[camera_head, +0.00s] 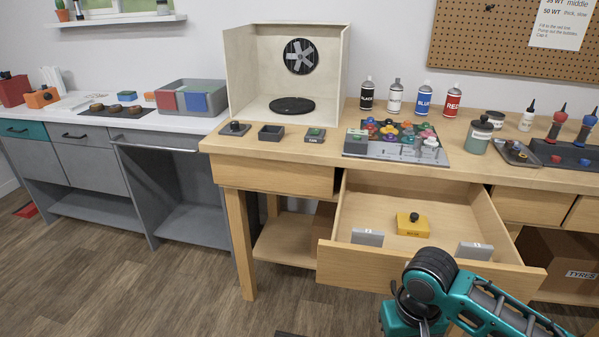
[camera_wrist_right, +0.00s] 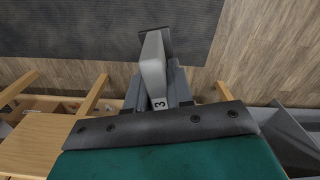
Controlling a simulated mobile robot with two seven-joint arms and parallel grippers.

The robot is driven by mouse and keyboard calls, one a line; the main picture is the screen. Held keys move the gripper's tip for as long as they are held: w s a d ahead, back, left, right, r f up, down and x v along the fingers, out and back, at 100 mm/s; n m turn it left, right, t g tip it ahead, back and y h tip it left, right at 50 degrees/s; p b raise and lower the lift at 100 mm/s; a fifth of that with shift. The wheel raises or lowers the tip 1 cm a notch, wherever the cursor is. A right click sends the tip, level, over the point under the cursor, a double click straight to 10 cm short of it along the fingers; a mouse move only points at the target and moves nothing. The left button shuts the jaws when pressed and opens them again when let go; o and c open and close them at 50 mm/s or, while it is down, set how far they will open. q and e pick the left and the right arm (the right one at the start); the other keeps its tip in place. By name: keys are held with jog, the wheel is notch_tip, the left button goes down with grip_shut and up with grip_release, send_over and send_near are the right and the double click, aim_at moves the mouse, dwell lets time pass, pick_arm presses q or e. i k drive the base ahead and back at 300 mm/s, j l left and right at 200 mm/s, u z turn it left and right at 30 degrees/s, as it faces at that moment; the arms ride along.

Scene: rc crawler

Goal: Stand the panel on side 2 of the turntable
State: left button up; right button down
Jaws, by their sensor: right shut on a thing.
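The round black turntable (camera_head: 292,106) lies on the floor of an open pale wooden booth (camera_head: 240,80); no side number on it is legible. In the wrist view my right gripper (camera_wrist_right: 157,75) is shut on a pale grey slab-like piece (camera_wrist_right: 153,62) with a label reading 3. I cannot tell from its look whether this is the panel. In the head view only my teal right arm shows, at the lower right in front of the open drawer; its gripper is hidden or out of frame. My left gripper is in neither view.
The open drawer (camera_head: 330,255) holds a yellow block (camera_head: 412,224) and two grey labelled blocks (camera_head: 367,237) (camera_head: 474,251). Small stations (camera_head: 271,133) line the bench before the booth. A palette of coloured knobs (camera_head: 395,152) and spray cans (camera_head: 395,98) stand to its right.

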aim_at(290, 107)
jog(key=i+j+u, duration=0.15)
jog(key=u, duration=0.3)
jog(key=i+u, duration=0.35)
jog(key=u, duration=0.15)
